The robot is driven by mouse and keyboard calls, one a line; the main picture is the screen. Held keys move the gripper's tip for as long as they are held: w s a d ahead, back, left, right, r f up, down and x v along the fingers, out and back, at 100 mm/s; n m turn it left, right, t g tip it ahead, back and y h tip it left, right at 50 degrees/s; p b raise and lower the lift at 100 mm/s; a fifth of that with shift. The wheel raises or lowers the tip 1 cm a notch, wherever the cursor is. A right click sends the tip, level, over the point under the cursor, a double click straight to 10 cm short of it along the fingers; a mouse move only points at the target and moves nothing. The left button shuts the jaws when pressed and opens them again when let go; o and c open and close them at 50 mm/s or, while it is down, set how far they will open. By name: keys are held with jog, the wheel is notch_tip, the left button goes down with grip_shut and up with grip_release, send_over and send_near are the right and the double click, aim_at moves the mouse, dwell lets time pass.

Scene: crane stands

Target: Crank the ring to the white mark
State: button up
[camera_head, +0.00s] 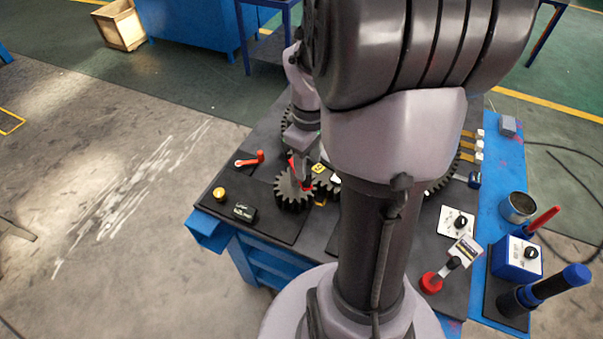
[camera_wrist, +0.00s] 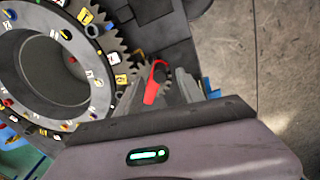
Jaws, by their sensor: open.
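The toothed ring (camera_wrist: 98,101) fills the left of the wrist view, with a dark round opening and coloured tags around its face. In the head view my arm hides most of it; some teeth show at its right edge (camera_head: 444,182). I cannot pick out the white mark with certainty. A small dark gear (camera_head: 294,189) sits at the front left of the ring. A red crank handle (camera_wrist: 151,90) shows between the fingers of my gripper (camera_wrist: 160,76), which are apart on either side of it. In the head view my gripper (camera_head: 299,166) is low over the small gear.
Another red lever (camera_head: 250,159), a yellow button (camera_head: 219,194) and a small black display box (camera_head: 243,212) are left of the gear. A red knob (camera_head: 430,283), switch boxes and a blue-handled tool (camera_head: 560,283) stand at the right. Open floor lies left of the bench.

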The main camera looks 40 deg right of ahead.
aim_at(308, 172)
notch_tip(308, 172, down, 5)
jog(key=shift+r+b, duration=0.15)
jog(key=shift+b, duration=0.35)
jog(key=shift+w, duration=0.1)
grip_shut()
dwell(1.0)
